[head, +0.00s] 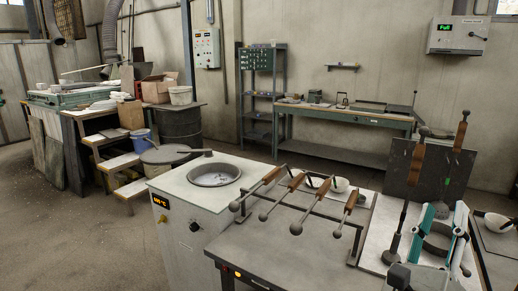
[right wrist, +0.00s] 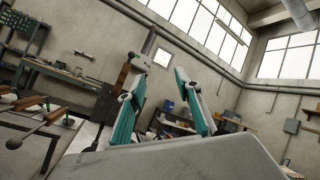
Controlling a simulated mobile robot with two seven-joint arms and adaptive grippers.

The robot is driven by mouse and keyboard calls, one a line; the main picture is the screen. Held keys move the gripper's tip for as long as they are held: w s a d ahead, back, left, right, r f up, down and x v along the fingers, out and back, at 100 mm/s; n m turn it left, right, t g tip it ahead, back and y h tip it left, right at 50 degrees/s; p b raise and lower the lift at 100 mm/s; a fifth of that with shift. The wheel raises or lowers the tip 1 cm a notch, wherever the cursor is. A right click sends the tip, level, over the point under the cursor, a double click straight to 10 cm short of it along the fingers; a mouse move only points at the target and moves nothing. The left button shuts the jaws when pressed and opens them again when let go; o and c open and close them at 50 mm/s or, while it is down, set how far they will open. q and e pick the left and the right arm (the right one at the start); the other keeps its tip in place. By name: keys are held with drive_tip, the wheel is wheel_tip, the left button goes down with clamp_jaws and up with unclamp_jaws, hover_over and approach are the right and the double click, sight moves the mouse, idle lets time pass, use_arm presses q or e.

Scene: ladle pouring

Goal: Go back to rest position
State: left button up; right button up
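My right gripper (head: 444,222) is at the lower right of the head view, its two teal fingers pointing up and spread apart. The right wrist view (right wrist: 156,85) shows the same fingers apart with nothing held between them. My left gripper is in neither view. Several ladles with brown wooden handles (head: 312,207) lie across a dark rack on the front table. A ladle with a brown handle (head: 415,165) stands upright just left of the right gripper, apart from its fingers. Another brown handle (head: 461,132) stands farther back.
A pale furnace cabinet (head: 190,215) with a round basin (head: 214,174) stands left of the rack table (head: 275,250). A dark panel (head: 440,185) and a white bowl (head: 498,222) are near the gripper. A workbench (head: 345,115) lines the back wall. The floor at left is clear.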

drive_tip(key=a+f+n+t+y, duration=0.1)
drive_tip(key=a+f+n+y, duration=0.55)
drive_tip(key=n, duration=0.45)
drive_tip(key=w+a+f+n+t+y, duration=0.1)
drive_tip(key=a+f+n+y, duration=0.4)
drive_tip(key=f+n+y, duration=0.4)
drive_tip(key=a+f+n+t+y, duration=0.1)
drive_tip(key=a+f+n+y, duration=0.45)
drive_tip(key=n, duration=0.65)
drive_tip(key=s+d+f+n+g+h, duration=0.1)
drive_tip(key=s+f+n+g, duration=0.2)
drive_tip(key=f, duration=0.7)
drive_tip(key=s+d+f+n+g+h, duration=0.1)
drive_tip(key=s+f+n+g, duration=0.2)
drive_tip(key=f, duration=0.7)
drive_tip(key=s+d+f+n+g, duration=0.2)
drive_tip(key=s+f+g, duration=0.2)
drive_tip(key=f, duration=0.6)
drive_tip(key=shift+s+f+n+g+h, duration=0.3)
drive_tip(key=shift+s+n+h, duration=0.1)
drive_tip(key=shift+s, duration=0.6)
drive_tip(key=shift+r, duration=0.15)
